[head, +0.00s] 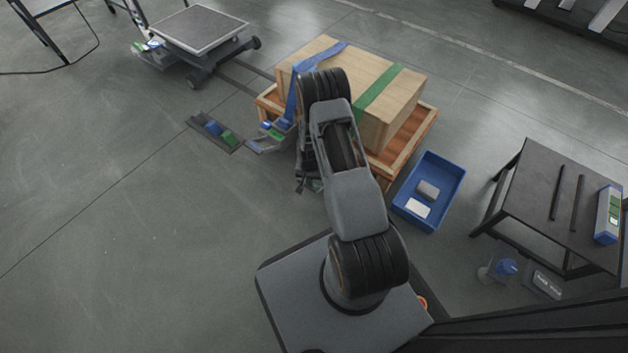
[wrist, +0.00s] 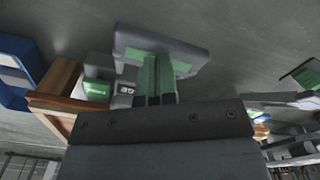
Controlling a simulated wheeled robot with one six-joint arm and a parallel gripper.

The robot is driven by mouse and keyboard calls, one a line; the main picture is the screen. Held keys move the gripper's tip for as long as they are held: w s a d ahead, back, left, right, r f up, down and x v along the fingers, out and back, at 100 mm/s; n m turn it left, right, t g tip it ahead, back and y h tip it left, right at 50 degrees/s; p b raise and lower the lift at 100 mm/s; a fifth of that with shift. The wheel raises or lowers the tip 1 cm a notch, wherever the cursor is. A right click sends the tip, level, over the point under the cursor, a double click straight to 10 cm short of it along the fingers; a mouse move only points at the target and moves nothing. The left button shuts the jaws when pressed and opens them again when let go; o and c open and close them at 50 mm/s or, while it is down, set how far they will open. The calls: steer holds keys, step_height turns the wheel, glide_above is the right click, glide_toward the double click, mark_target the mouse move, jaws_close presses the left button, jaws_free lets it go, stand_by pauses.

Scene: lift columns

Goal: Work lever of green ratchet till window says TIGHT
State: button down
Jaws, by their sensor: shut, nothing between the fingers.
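In the head view a green strap (head: 378,92) crosses the right part of a wooden crate (head: 330,62). In the wrist view a grey bar with green patches (wrist: 160,47), which looks like the green ratchet's lever, lies across the top centre. A small green label with white text (wrist: 97,90) shows left of centre; its word is too small to read. My gripper (wrist: 157,62) is shut and empty, its fingers at the grey bar; I cannot tell if they touch. In the head view my arm hides most of this area.
A blue strap (head: 318,60) runs over the crate, which sits on a wooden pallet (head: 408,138). A blue bin (head: 429,192) stands right of it, and a black table (head: 560,200) farther right. A lift cart (head: 200,30) is at the back left.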

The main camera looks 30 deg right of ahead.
steer(key=shift+f+b, duration=1.2)
steer(key=shift+f, duration=0.5)
steer(key=shift+d+r, duration=0.1)
steer(key=shift+r, duration=0.05)
steer(key=shift+r+p, duration=1.95)
steer(key=shift+r, duration=0.45)
